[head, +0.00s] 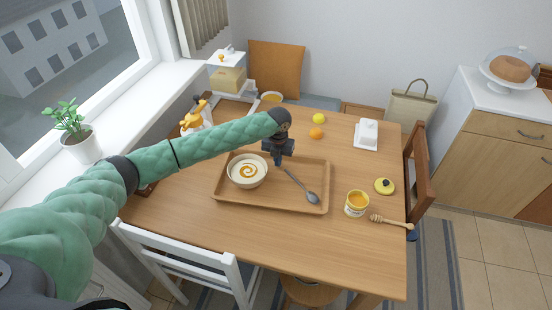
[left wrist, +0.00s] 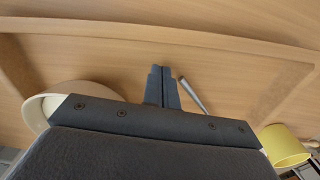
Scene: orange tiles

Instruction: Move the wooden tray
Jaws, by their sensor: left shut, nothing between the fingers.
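The wooden tray (head: 236,199) lies on the wooden table in the head view, with a raised rim. It carries a cream bowl (head: 248,184) with an orange swirl and a grey spoon (head: 313,198). My left gripper (head: 278,164) reaches in from the left and points down over the tray's far side, between bowl and spoon handle. Its fingers are shut and empty; whether they touch the tray cannot be told. In the left wrist view the shut fingers (left wrist: 162,75) are over the tray (left wrist: 100,50), with the bowl (left wrist: 38,110) at left. My right gripper is not in view.
On the table, a honey jar (head: 356,203), a dipper (head: 390,222) and a yellow lid (head: 384,186) stand right of the tray. A white chair (head: 190,262) is in front.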

